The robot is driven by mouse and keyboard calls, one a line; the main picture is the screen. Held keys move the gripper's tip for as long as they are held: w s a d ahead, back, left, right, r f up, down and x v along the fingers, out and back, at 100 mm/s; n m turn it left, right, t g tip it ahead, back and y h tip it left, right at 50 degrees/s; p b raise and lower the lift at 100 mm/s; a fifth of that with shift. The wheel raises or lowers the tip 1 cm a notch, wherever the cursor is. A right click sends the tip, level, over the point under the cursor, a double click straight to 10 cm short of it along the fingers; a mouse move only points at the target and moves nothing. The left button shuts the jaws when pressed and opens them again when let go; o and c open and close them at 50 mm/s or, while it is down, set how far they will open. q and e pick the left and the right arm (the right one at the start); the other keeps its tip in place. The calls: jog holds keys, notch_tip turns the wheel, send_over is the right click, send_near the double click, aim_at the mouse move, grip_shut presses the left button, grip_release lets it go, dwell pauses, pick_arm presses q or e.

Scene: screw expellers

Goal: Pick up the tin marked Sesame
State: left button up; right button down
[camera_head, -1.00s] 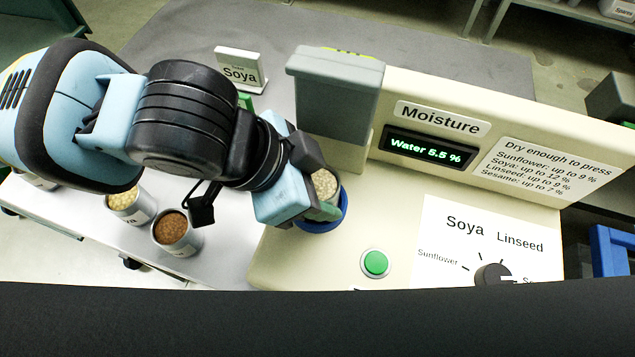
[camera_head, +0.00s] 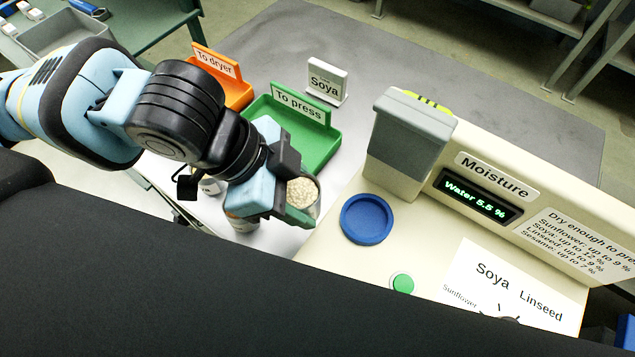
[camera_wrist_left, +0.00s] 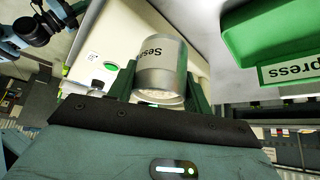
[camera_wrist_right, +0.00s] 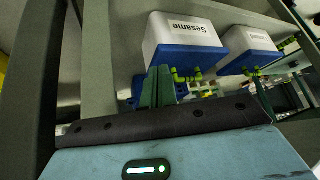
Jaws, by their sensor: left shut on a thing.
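The tin marked Sesame (camera_head: 305,192) is a small metal tin with pale seeds. My left gripper (camera_head: 299,214) is shut on it, beside the moisture meter and left of the meter's empty blue cup ring (camera_head: 367,219). In the left wrist view the tin (camera_wrist_left: 161,68) sits between the green fingers, with "Sesa" readable on its label. My right gripper (camera_wrist_right: 158,88) shows only in the right wrist view, its green fingers together with nothing seen between them.
The moisture meter (camera_head: 415,140) reads Water 5.5 %. A green "To press" tray (camera_head: 322,150) and an orange "To dryer" tray (camera_head: 238,95) lie behind the gripper. A Soya sign (camera_head: 326,80) stands beyond. A white bin labelled Sesame (camera_wrist_right: 180,42) is near my right gripper.

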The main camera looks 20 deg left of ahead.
pick_arm(q)
jog(key=s+a+p, duration=0.2)
jog(key=a+p, duration=0.1)
jog(key=a, duration=0.4)
jog(key=shift+s+a, duration=0.2)
jog(key=shift+a, duration=0.2)
